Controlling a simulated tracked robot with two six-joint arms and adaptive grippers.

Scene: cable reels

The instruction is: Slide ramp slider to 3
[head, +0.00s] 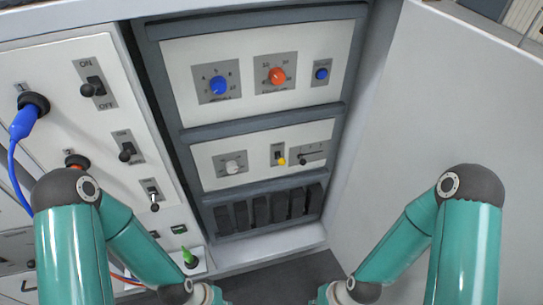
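The slider (303,161) has a black knob on a short horizontal track with small marks above it. It is at the right end of the lower white panel (215,178) in the cabinet. The knob sits at the left end of the track. The marks and label are too small to read. My two teal arms come in at the lower left and lower right and bend down toward the bottom middle. Both grippers are below the picture edge, well away from the slider.
A yellow switch (281,160) sits just left of the slider, with a white dial (231,167) further left. Above are a blue dial (217,85), a red dial (277,75) and a blue button (321,73). An open grey door (440,100) stands to the right.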

